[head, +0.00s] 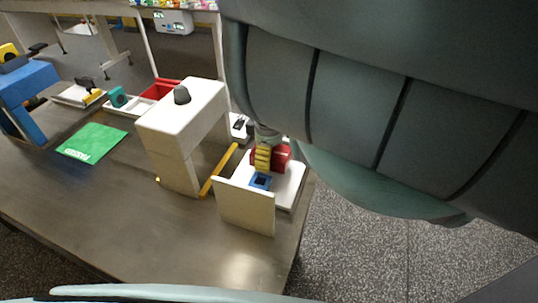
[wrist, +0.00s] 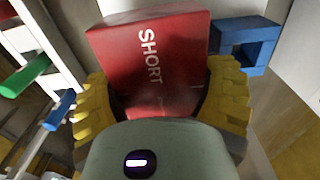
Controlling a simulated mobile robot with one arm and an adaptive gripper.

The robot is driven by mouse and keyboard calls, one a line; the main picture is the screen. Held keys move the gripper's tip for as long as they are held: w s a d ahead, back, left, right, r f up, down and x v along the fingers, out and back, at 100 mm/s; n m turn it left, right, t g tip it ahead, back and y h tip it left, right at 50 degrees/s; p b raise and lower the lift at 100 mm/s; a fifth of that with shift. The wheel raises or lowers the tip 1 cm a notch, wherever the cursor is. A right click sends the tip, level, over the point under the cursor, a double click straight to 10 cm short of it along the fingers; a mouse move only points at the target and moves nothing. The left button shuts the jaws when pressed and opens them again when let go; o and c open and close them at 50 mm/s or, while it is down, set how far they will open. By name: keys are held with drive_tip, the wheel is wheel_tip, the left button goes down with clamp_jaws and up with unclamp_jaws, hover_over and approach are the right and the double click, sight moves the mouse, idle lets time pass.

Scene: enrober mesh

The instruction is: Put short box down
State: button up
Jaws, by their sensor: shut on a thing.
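A red box marked SHORT (wrist: 150,65) sits between the two yellow fingers of my gripper (wrist: 160,115) in the wrist view. My gripper is shut on it. In the head view the red box (head: 284,155) shows beside the yellow fingers of my gripper (head: 263,158), over a white platform (head: 288,188) at the table's right end. I cannot tell whether the box touches the platform. My arm covers much of the right side of the head view.
A blue square frame (head: 260,181) stands close to the box, also in the wrist view (wrist: 246,43). A white upright panel (head: 245,206) stands in front. A tall white block (head: 170,140) is to the left. A green mat (head: 92,142) lies farther left.

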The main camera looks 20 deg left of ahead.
drive_tip(key=shift+f+b, duration=0.55)
drive_tip(key=shift+f, duration=0.05)
drive_tip(key=o, duration=1.2)
drive_tip(key=shift+r, duration=0.1)
wheel_tip(320, 180, up, 13)
drive_tip(key=p, duration=0.7)
drive_tip(key=shift+p, duration=0.35)
